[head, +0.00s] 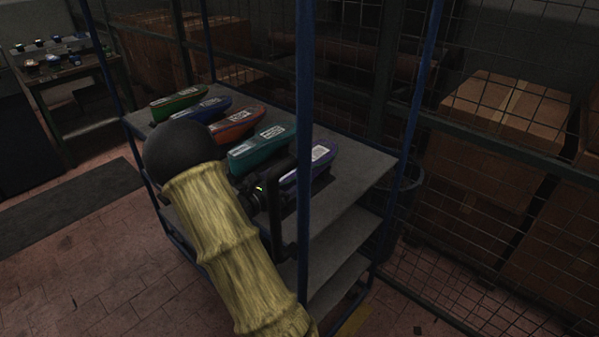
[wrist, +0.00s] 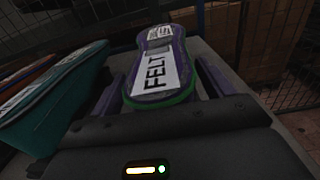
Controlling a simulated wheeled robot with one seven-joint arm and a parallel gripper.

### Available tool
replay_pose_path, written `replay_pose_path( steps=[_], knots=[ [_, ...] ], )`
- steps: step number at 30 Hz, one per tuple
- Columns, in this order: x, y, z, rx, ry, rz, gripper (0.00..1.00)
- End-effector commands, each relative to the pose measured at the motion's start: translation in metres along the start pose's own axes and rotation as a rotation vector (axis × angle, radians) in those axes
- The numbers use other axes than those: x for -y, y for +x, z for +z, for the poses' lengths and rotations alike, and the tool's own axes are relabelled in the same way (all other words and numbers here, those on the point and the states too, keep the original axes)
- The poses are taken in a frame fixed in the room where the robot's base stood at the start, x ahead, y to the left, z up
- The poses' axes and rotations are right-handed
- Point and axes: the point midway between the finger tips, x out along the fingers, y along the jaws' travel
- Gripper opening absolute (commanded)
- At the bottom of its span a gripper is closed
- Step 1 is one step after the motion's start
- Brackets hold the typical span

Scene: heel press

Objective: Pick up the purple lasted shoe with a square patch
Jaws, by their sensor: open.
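The purple lasted shoe (head: 322,160) lies on the top shelf of the rack, last in the row on the right, partly hidden behind a blue post. In the wrist view the purple shoe (wrist: 182,57) points away from me, with a white FELT label and a green edge at its near end. I cannot make out a square patch. My gripper (wrist: 160,78) is open, one finger on each side of the shoe's near end. It appears apart from the shoe on both sides.
A teal shoe (head: 262,149) lies close on the left; it also shows in the wrist view (wrist: 55,100). Orange (head: 234,122), blue (head: 200,110) and green (head: 178,104) shoes lie farther left. Blue rack posts (head: 305,90) stand near my arm. The shelf (head: 365,172) is bare at right.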

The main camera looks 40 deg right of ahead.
Motion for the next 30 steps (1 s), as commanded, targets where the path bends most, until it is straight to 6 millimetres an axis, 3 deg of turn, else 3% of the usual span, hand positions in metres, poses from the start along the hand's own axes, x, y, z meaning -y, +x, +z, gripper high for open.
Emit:
replay_pose_path(
  steps=[9,21,30],
  knots=[
    [0.0018,0.0019,0.0000,0.000,0.000,-0.006,0.80],
    [-0.0013,-0.0020,0.0014,0.003,0.001,0.003,0.05],
    [-0.0012,-0.0017,0.0059,0.004,0.003,0.002,0.05]
  ],
)
